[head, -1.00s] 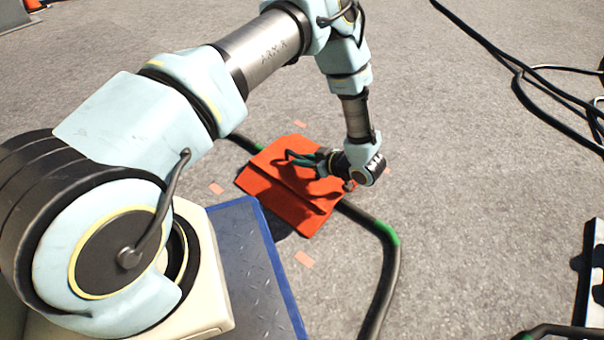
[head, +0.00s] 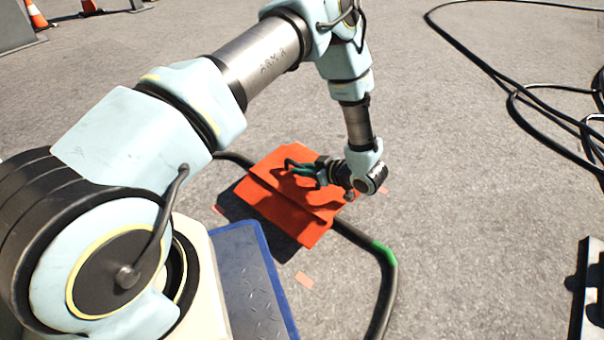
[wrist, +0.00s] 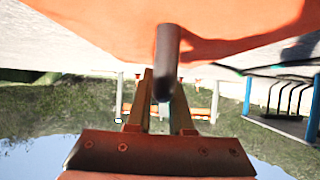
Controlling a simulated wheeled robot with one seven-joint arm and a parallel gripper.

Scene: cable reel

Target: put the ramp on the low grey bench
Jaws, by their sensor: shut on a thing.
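The ramp (head: 283,199) is an orange-red plate with a raised ridge, seen in the head view below my arm. It hangs a little tilted, with a dark shadow on the ground at its lower left, and looks clear of the ground. It fills the top of the wrist view (wrist: 110,28). My gripper (head: 326,172) is over the ramp's upper right part. In the wrist view its fingers (wrist: 163,88) are shut around a dark round bar (wrist: 167,50) standing out from the ramp. I cannot pick out the low grey bench with certainty.
A thick black cable (head: 386,290) with a green band runs along the ground beneath the ramp. Orange marks (head: 305,280) lie around it. Loose black cable loops (head: 520,100) lie at right. A dark-and-pale object (head: 588,290) stands at the right edge. Cones (head: 36,15) stand far left.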

